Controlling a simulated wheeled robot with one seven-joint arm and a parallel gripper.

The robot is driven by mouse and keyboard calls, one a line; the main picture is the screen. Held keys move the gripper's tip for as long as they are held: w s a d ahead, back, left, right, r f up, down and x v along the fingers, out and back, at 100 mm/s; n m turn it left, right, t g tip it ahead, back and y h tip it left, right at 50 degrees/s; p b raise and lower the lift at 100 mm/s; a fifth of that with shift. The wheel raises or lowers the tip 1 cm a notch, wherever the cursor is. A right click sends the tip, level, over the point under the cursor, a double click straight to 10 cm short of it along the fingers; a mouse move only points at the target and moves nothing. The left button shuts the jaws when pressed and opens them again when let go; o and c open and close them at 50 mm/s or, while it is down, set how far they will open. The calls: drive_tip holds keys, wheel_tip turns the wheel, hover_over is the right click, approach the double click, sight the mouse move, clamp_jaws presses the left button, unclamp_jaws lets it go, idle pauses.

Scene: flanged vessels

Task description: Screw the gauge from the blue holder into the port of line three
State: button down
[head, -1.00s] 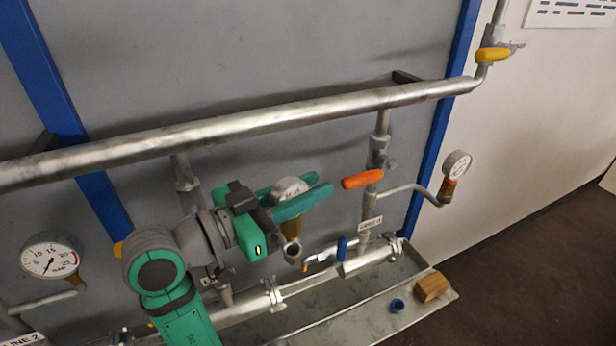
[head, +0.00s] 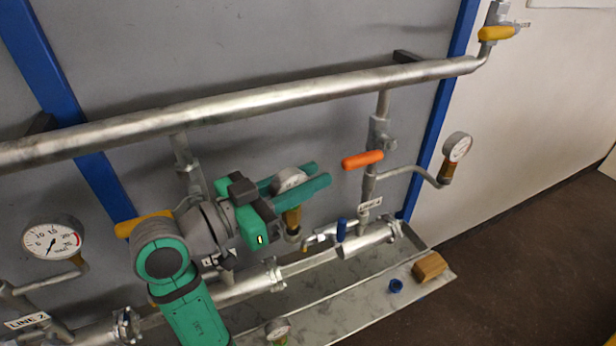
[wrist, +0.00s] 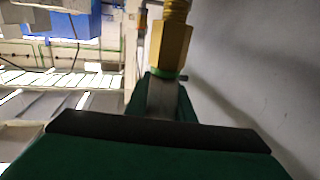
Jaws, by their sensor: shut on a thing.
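My gripper (head: 318,176) is shut on a gauge (head: 289,179), its green fingers on either side of the round white dial in the head view. The gauge's brass stem (head: 292,216) points down over the upturned grey pipe port (head: 293,236). Stem and port look in line and touching or nearly so; I cannot tell whether the thread is engaged. In the wrist view a brass hex fitting (wrist: 170,45) shows beyond the gripper. The label below my wrist (head: 212,260) is partly hidden.
Another gauge (head: 278,330) shows at the bottom edge. Mounted gauges stand left (head: 52,240) and right (head: 457,147). An orange-handled valve (head: 362,160) is close right of my fingers.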

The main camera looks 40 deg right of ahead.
drive_tip(key=shift+f, duration=0.1)
idle(0.6)
drive_tip(key=shift+f, duration=0.65)
drive_tip(key=shift+f, duration=0.25)
drive_tip(key=c, duration=1.4)
unclamp_jaws()
drive_tip(key=shift+c, duration=0.2)
drive_tip(key=s+a+r, duration=0.7)
drive_tip(key=s+r, duration=0.5)
drive_tip(key=r, duration=0.1)
